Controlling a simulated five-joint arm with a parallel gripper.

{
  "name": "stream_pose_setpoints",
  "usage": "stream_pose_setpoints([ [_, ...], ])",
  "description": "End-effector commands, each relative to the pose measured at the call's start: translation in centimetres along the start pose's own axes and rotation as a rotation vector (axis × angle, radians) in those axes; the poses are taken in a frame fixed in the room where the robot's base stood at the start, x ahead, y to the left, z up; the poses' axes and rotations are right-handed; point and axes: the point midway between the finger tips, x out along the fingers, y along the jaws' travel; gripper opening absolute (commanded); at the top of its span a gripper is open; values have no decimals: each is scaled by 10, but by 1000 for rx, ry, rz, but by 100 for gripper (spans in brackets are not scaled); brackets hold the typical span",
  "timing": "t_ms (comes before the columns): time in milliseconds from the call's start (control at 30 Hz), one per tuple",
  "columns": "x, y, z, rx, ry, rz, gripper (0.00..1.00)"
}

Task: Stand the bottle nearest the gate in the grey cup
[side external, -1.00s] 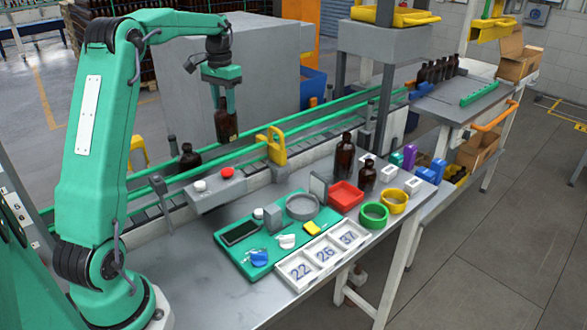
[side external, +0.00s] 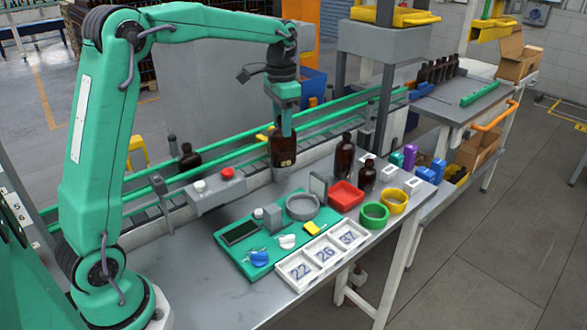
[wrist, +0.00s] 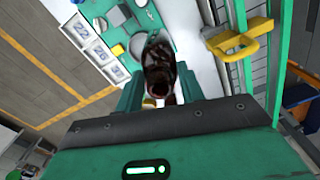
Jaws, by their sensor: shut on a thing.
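My gripper (side external: 283,133) is shut on an amber bottle (side external: 284,150) and holds it upright above the near edge of the conveyor. In the wrist view the held bottle (wrist: 160,65) hangs between the jaws, over the bench. The grey cup (side external: 302,206) is a round, shallow-looking holder at the back right of the green tray, below and slightly right of the held bottle; nothing shows in it. The yellow gate (side external: 263,136) on the conveyor is mostly hidden behind the held bottle; it also shows in the wrist view (wrist: 238,40).
Another bottle (side external: 189,158) stands on the conveyor at left. Two bottles stand on the bench near a red tray (side external: 346,195), a green ring (side external: 374,215) and a yellow ring (side external: 394,201). A small grey upright plate (side external: 318,188) stands just behind the cup.

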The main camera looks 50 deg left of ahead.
Motion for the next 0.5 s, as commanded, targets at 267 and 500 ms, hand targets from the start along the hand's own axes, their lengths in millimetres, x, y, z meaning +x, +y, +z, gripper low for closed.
stream_pose_setpoints([
  [267,0,88,-13,232,1,0,0],
  [500,1,145,-12,387,2,0,0],
])
